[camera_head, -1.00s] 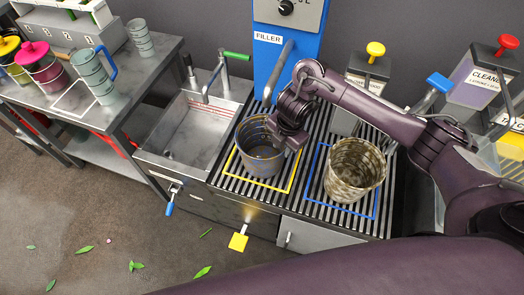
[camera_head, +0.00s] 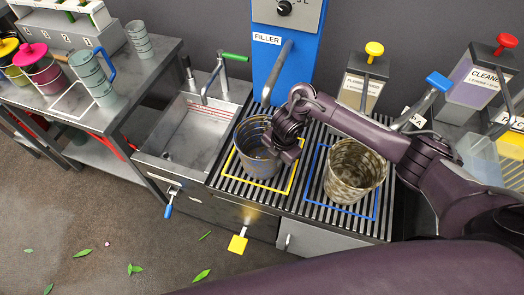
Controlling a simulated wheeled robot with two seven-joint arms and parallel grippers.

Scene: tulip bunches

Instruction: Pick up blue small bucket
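A blue-grey bucket (camera_head: 252,162) stands upright inside the yellow square outline on the slatted grate of the filler station. My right gripper (camera_head: 283,152) is at the bucket's right rim, and its wrist hides part of the rim and the inside. Its fingers are small and partly hidden, so I cannot tell whether they are closed on the wall. My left gripper is not in view.
A larger, stained bucket (camera_head: 352,172) stands to the right inside the blue outline (camera_head: 314,180). The filler spout (camera_head: 278,72) is behind the blue-grey bucket. A sink (camera_head: 190,137) lies left, and dispensers (camera_head: 482,80) stand right. Leaves lie on the floor.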

